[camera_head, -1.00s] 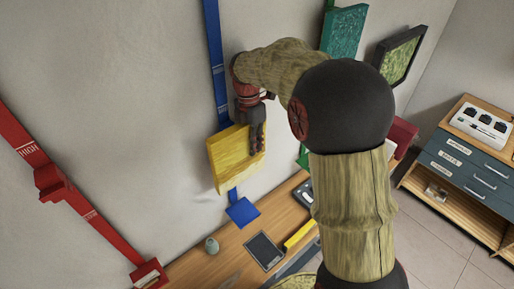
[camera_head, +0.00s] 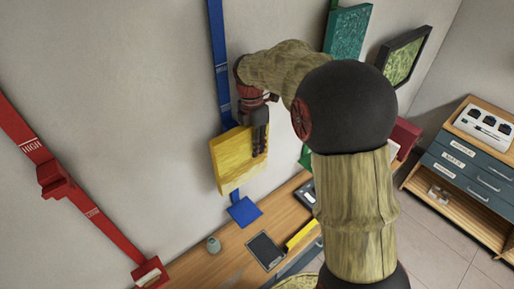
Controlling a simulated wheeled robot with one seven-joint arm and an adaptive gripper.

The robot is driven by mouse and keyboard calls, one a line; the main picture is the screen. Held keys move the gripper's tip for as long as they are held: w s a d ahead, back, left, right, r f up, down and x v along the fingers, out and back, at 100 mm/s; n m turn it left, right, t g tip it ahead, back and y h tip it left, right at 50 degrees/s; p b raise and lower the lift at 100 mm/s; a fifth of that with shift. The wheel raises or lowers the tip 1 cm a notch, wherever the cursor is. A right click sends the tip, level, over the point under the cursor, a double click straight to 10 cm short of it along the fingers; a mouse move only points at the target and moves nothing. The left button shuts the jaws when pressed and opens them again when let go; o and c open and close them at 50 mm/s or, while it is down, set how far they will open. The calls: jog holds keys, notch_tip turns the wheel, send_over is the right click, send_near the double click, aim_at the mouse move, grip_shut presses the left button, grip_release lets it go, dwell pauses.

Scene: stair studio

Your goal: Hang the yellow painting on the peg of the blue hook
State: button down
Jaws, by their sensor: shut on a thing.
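The yellow painting (camera_head: 231,164) is a thick yellow panel, held in front of the lower part of the blue strip on the wall. My gripper (camera_head: 259,142) is shut on the painting's upper right part, with its fingers pointing down. The blue hook (camera_head: 219,62) is a long blue strip that runs down the wall behind the painting and ends in a blue plate (camera_head: 244,211) at the bench. The peg is not visible; the painting and gripper cover that stretch of the strip. I cannot tell whether the painting touches the hook.
A red strip (camera_head: 84,202) with a block runs down the wall at left. A green painting (camera_head: 347,33) and a dark-framed picture (camera_head: 403,54) hang at upper right. The wooden bench (camera_head: 200,266) below carries a small pot (camera_head: 213,244) and a dark tablet (camera_head: 265,250). A drawer cabinet (camera_head: 466,164) stands at right.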

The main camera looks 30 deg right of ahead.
jog(key=shift+f, duration=0.1)
jog(key=c, duration=1.9)
grip_release()
